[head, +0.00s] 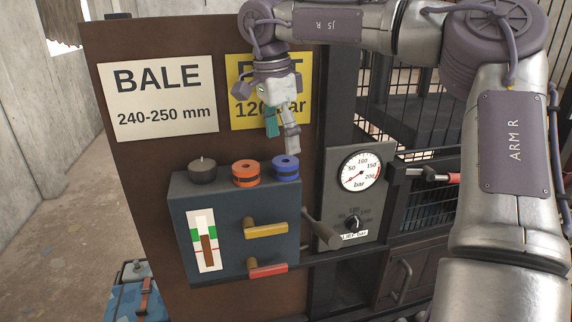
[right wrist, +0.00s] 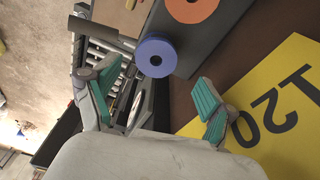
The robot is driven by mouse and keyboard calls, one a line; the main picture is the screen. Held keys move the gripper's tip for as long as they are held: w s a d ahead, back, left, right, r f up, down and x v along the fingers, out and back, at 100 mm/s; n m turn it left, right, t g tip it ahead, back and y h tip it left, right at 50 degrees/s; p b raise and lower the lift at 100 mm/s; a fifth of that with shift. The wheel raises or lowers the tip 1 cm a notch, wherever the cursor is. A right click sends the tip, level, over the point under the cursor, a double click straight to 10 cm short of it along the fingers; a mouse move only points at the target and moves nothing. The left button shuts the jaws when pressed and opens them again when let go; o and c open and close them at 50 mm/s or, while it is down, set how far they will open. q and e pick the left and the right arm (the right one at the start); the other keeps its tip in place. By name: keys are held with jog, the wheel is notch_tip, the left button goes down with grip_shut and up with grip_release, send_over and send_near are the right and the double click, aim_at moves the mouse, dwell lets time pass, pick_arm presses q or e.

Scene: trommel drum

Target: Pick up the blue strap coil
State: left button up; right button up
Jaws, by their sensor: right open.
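The blue strap coil (head: 286,167) sits at the right end of the top of a dark box (head: 240,240), beside an orange coil (head: 246,173). In the right wrist view the blue coil (right wrist: 156,56) shows ahead of and between my open fingers, with its round hole visible. My right gripper (head: 282,138) is above the blue coil in the head view, pointing down, open and empty, apart from the coil. In the right wrist view its green-padded fingers (right wrist: 155,100) stand wide apart. My left gripper is not in view.
A black coil (head: 202,170) sits left of the orange one. A yellow handle (head: 266,230) and a red handle (head: 268,269) stick out of the box front. A pressure gauge (head: 360,171) is to the right. BALE sign (head: 158,97) and yellow sign (head: 240,118) are on the panel behind.

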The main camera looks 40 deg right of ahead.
aim_at(286, 160)
jog(key=f+p, duration=0.1)
jog(key=f, duration=0.1)
jog(key=s+f+p, duration=0.1)
jog(key=f+p, duration=0.1)
jog(key=shift+d+f, duration=0.15)
jog(key=shift+f, duration=0.15)
jog(key=shift+w+d+f, duration=0.15)
jog(key=shift+f, duration=0.25)
jog(key=c, duration=0.4)
jog(key=shift+r, duration=0.1)
jog(key=c, duration=0.9)
